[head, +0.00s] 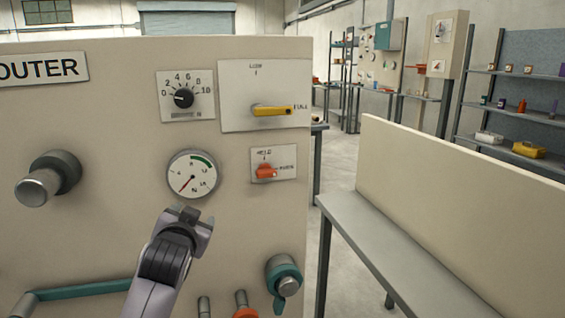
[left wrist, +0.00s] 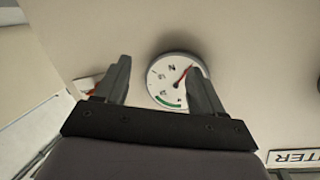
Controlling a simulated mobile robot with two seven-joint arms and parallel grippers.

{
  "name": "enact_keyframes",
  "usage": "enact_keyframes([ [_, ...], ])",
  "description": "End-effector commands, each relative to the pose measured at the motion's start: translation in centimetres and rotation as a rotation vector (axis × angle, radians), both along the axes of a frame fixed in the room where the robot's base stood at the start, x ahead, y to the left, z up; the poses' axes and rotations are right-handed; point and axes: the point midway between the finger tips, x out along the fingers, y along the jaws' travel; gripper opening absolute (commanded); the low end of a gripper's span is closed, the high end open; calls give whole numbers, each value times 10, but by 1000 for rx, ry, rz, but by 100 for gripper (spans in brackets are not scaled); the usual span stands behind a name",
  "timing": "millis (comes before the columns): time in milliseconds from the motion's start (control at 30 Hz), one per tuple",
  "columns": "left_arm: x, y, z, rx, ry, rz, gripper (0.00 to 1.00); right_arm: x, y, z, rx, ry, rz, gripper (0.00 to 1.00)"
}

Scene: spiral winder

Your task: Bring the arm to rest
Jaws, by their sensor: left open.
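My left arm comes up from the bottom of the head view, and its gripper (head: 188,216) is in front of the panel, just below the round gauge (head: 192,174). In the left wrist view the gripper (left wrist: 157,67) is open, its two fingers spread with nothing between them. The gauge (left wrist: 172,82) shows beyond the fingers, partly covered by one of them. Whether the fingers touch the panel cannot be told. My right gripper is not in view.
The panel (head: 110,120) carries a black dial knob (head: 183,98), a yellow lever (head: 272,110), a red switch (head: 266,172), a grey knob (head: 48,180) and a teal-collared knob (head: 284,274). A grey bench (head: 400,260) with an upright board stands right. Floor shows between them.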

Motion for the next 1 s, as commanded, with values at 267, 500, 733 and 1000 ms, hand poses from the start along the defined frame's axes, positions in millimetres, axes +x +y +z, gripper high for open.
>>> enact_keyframes([
  [267,-64,4,-138,-90,136,-69,69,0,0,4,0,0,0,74],
  [500,-144,7,-227,-182,238,-110,69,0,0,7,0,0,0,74],
  [733,-236,9,-288,-283,335,-129,69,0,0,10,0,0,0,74],
  [1000,-322,12,-320,-377,413,-129,69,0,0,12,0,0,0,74],
])
